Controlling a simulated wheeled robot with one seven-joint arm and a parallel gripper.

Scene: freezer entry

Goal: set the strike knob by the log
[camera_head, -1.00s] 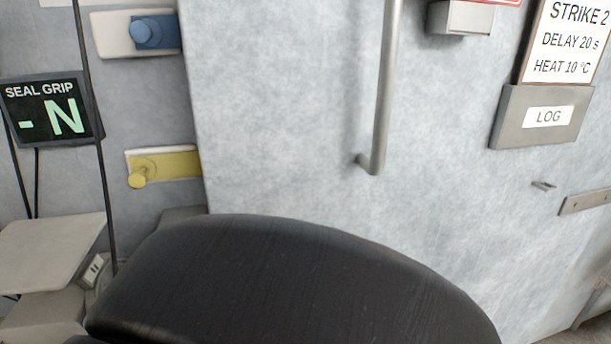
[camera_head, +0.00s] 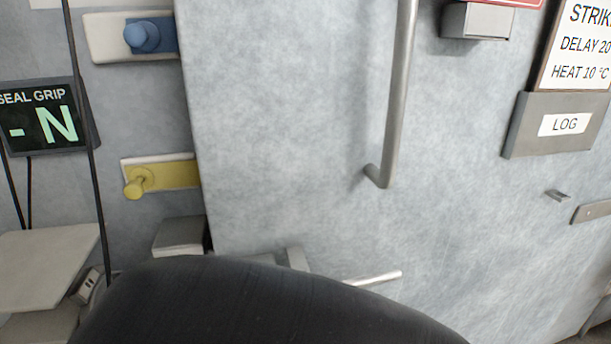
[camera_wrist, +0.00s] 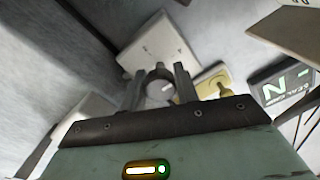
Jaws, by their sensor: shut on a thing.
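The log is a white sheet (camera_head: 585,45) at the upper right of the head view, in a grey holder marked LOG (camera_head: 530,135). The sheet, partly cut off by the frame edge, shows STRIKE, DELAY 20 and HEAT 10 °C. In the wrist view, my gripper (camera_wrist: 158,78) has its two fingers on either side of a round grey knob (camera_wrist: 158,88) in front of a pale plate (camera_wrist: 160,42). It is shut on this knob. The knob's setting marks are too small to read. My dark arm hides the gripped knob in the head view.
A yellow knob (camera_head: 136,187) and a blue knob (camera_head: 142,37) sit on plates left of the door (camera_head: 290,120). The door has a long vertical handle (camera_head: 397,95). A SEAL GRIP display (camera_head: 45,118) reads "- N". A pale bar (camera_head: 375,278) sticks out low on the door.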

